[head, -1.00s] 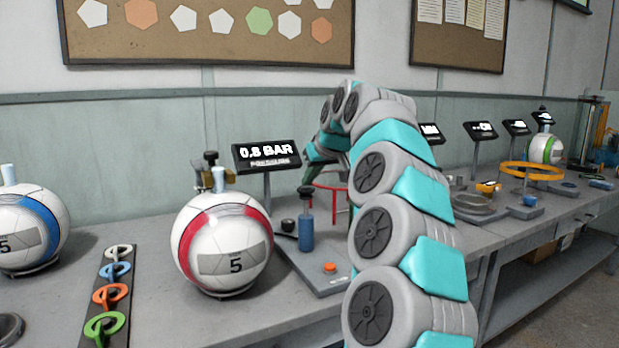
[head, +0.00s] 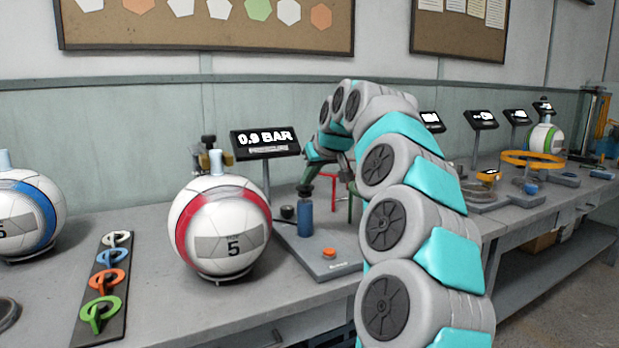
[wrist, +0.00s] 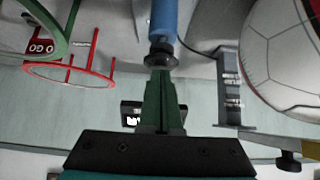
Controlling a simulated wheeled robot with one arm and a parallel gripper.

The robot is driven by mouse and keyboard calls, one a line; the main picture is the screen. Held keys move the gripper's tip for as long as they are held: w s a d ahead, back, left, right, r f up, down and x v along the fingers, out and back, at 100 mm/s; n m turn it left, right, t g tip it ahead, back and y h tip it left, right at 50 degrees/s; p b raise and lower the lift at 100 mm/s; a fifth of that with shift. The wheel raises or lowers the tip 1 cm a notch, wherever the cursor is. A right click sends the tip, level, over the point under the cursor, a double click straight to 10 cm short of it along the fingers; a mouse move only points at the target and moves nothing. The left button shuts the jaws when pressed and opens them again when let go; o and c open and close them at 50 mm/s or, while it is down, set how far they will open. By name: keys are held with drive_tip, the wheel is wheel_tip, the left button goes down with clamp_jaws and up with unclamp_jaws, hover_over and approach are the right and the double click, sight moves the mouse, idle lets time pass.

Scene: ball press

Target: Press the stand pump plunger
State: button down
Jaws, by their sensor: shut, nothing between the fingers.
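The stand pump has a blue cylinder (head: 306,219) on a grey base plate (head: 322,255), just right of the red-striped ball. In the wrist view the blue cylinder (wrist: 162,18) ends in a black plunger knob (wrist: 161,56). My gripper (head: 305,186) points down over the pump. Its green fingers (wrist: 160,76) are together, and their tips meet the knob, apparently in contact. The knob sits close against the cylinder, with little rod showing. The red-striped ball (head: 222,228) stands on a low ring. The display (head: 265,143) behind reads 0.9 BAR.
An orange button (head: 329,253) is on the base plate near the front. Red (wrist: 75,72) and green ring gauges stand close beside the pump. A rack of coloured rings (head: 103,290) and a blue-striped ball (head: 25,215) are at left.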

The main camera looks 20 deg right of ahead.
sight(309, 187)
wheel_tip(309, 187, up, 4)
drive_tip(key=shift+r+p, duration=0.1)
drive_tip(key=shift+p, duration=0.7)
drive_tip(key=b+v, duration=0.1)
drive_tip(key=v, duration=0.8)
drive_tip(key=shift+s, duration=0.3)
idle(1.0)
drive_tip(key=shift+a, duration=0.15)
idle(0.6)
drive_tip(key=s+a+f+n+g, duration=0.2)
drive_tip(key=s+a+f+g, duration=0.3)
drive_tip(key=s+a+f, duration=1.05)
drive_tip(key=s+a+f+m+g, duration=0.2)
drive_tip(key=s+f+g, duration=0.3)
drive_tip(key=s+f, duration=1.9)
drive_tip(key=shift+s+a+g, duration=0.25)
drive_tip(key=shift+s+g, duration=0.15)
drive_tip(key=shift+s, duration=0.3)
